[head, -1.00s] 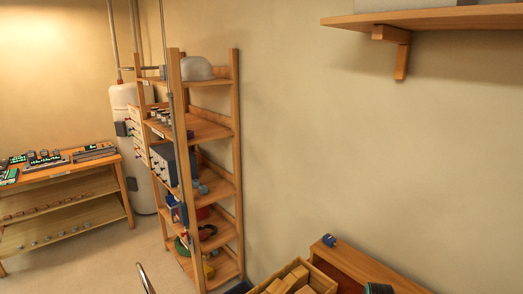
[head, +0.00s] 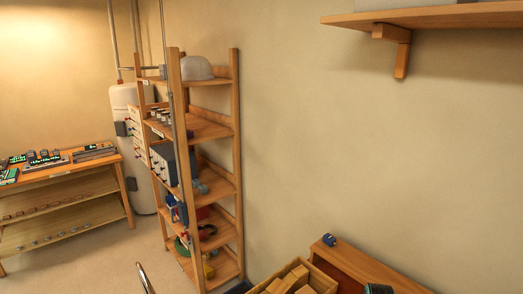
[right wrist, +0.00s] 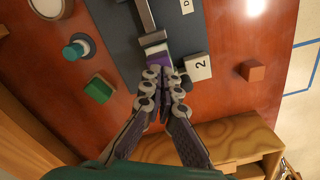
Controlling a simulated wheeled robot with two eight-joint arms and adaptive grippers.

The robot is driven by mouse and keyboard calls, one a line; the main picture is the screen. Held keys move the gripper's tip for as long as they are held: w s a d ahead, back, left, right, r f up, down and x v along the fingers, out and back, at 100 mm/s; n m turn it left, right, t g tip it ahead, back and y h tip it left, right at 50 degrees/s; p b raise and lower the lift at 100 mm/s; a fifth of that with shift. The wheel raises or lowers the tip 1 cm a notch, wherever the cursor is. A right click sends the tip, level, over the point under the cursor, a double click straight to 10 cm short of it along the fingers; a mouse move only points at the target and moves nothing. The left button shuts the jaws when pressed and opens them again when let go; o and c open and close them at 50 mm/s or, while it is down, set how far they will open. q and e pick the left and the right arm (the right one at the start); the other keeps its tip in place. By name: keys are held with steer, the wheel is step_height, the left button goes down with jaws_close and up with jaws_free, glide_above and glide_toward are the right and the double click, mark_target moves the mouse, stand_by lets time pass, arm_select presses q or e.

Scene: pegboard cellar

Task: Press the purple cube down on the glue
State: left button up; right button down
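My right gripper (right wrist: 165,82) shows in the right wrist view, pointing at a dark grey mat on a red-brown work surface. Its two fingers come together at the tips, and it looks shut. A small purple patch, likely the purple cube (right wrist: 174,77), shows right at the fingertips and is mostly hidden by them. I cannot tell whether the fingers touch it. No glue is visible; the area under the fingertips is hidden. My left gripper is not in view.
A green cube (right wrist: 98,90) and a blue-and-white round item (right wrist: 76,50) are left. An orange-brown cube (right wrist: 253,71) is right.

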steer(key=shift+f+b, duration=0.55)
steer(key=shift+f, duration=0.15)
steer(key=shift+r, duration=0.15)
stand_by(0.4)
steer(key=shift+r+p, duration=1.8)
steer(key=shift+r, duration=0.6)
steer(key=shift+a+r, duration=0.1)
steer(key=shift+a, duration=0.05)
steer(key=s+a+r+m+t+b, duration=0.2)
steer(key=s+a+r+t+b, duration=0.2)
steer(key=s+a+t+b, duration=0.3)
steer(key=s+a+b, duration=0.3)
steer(key=s, duration=0.1)
steer(key=shift+a, duration=0.15)
